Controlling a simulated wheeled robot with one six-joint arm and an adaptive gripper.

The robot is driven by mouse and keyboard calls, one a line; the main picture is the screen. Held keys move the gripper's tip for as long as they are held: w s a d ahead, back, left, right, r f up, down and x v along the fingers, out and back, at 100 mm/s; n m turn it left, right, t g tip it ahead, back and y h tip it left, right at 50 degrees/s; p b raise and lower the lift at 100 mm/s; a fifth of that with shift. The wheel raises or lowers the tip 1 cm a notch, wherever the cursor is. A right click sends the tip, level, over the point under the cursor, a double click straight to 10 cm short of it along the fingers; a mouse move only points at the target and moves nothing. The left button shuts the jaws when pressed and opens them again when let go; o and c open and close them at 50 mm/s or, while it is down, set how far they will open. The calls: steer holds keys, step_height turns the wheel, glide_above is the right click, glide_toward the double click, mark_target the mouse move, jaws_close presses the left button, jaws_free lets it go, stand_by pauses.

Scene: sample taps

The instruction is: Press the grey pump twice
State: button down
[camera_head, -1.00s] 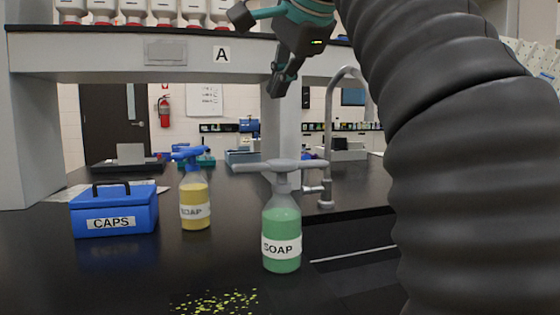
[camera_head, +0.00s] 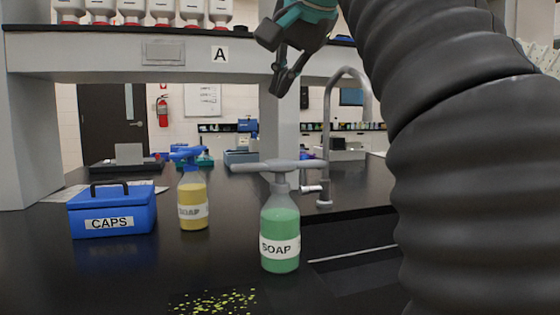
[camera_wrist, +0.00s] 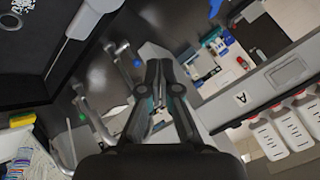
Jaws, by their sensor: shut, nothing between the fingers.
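The grey pump (camera_head: 280,166) is a wide T-shaped head on an upright bottle of green soap (camera_head: 280,236) with a white SOAP label, in the middle of the head view. My gripper (camera_head: 277,92) is shut and empty, hanging in the air above the pump and clear of it, its fingers pointing down. The shut fingers also show in the wrist view (camera_wrist: 161,66). I cannot surely make out the pump in the wrist view.
A yellow soap bottle (camera_head: 193,203) with a blue pump stands left of the green one. A blue CAPS box (camera_head: 113,212) is farther left. A tall faucet (camera_head: 326,150) and sink are behind and right. A shelf (camera_head: 110,55) spans the back. Yellow-green specks (camera_head: 215,302) lie in front.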

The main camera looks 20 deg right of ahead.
mark_target(279, 160)
steer(key=shift+f, duration=1.5)
step_height(279, 160, down, 6)
steer(key=b, duration=0.4)
steer(key=shift+r+b, duration=0.2)
steer(key=shift+b, duration=0.15)
steer(key=shift+f, duration=0.2)
steer(key=shift+f, duration=0.25)
steer(key=shift+f+b, duration=0.9)
stand_by(1.0)
steer(key=shift+r, duration=0.1)
steer(key=shift+r+p, duration=1.25)
steer(key=shift+p, duration=0.15)
